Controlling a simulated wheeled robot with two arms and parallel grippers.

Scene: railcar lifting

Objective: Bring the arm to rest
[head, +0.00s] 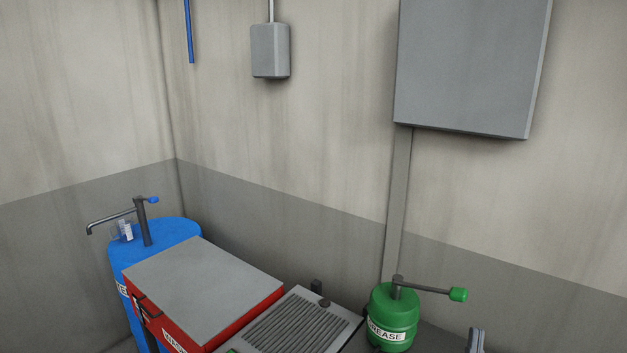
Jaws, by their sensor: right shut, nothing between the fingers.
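Only a small grey part of my right gripper (476,340) shows, at the bottom edge of the head view, right of the green grease container (392,318). It is shut with nothing visible held in it. It appears apart from the container in the picture. The rest of my right arm is below the frame. My left gripper is not in view.
A red cabinet (205,285) with a grey top stands at lower left, before a blue drum (165,230) with a hand pump (145,220). A ribbed grey unit (300,325) stands beside it. A large grey wall box (470,65) hangs above right.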

